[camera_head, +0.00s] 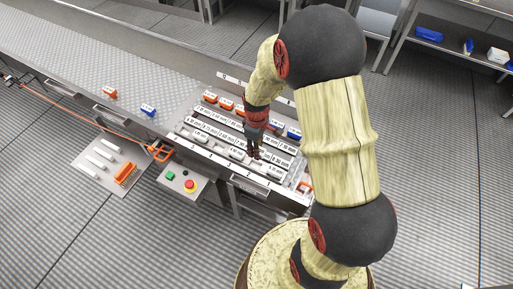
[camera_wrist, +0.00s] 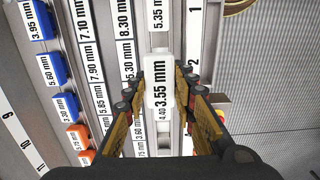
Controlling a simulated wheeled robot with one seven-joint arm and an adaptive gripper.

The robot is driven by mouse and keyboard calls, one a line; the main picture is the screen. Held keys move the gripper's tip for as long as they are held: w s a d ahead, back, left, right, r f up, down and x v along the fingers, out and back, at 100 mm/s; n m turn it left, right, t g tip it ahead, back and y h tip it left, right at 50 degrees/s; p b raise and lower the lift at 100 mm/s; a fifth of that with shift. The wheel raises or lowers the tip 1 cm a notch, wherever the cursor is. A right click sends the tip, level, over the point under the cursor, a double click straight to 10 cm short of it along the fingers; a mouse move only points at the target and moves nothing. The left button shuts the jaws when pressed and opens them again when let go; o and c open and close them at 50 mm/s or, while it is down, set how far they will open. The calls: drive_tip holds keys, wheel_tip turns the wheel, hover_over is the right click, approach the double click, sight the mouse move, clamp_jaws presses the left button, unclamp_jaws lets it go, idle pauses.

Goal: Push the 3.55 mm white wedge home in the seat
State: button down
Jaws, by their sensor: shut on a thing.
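The white wedge marked 3.55 mm (camera_wrist: 160,82) is between the two fingers of my gripper (camera_wrist: 160,88) in the wrist view. My gripper is shut on it, and its label faces the camera. In the head view my gripper (camera_head: 254,153) is low over the front part of the labelled rack (camera_head: 182,127); the wedge is too small to make out there.
Blue blocks marked 3.95, 5.60 and 3.30 mm (camera_wrist: 65,105) and orange blocks (camera_wrist: 76,137) line the rack's far side. Two loose blocks, orange (camera_head: 110,93) and blue (camera_head: 148,110), lie on the conveyor. A panel with a red button (camera_head: 190,186) stands in front.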

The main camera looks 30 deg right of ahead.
drive_tip(key=shift+w+a+f+b, duration=0.1)
drive_tip(key=shift+f+b, duration=0.75)
drive_tip(key=shift+f, duration=0.55)
drive_tip(key=shift+w+f+b, duration=0.1)
drive_tip(key=shift+f+b, duration=0.7)
drive_tip(key=shift+f, duration=0.7)
drive_tip(key=shift+p, duration=0.5)
drive_tip(key=shift+f+b, duration=0.8)
drive_tip(key=shift+f, duration=0.85)
drive_tip(key=c, duration=1.5)
unclamp_jaws()
drive_tip(key=shift+o, duration=0.6)
wheel_tip(320, 180, up, 12)
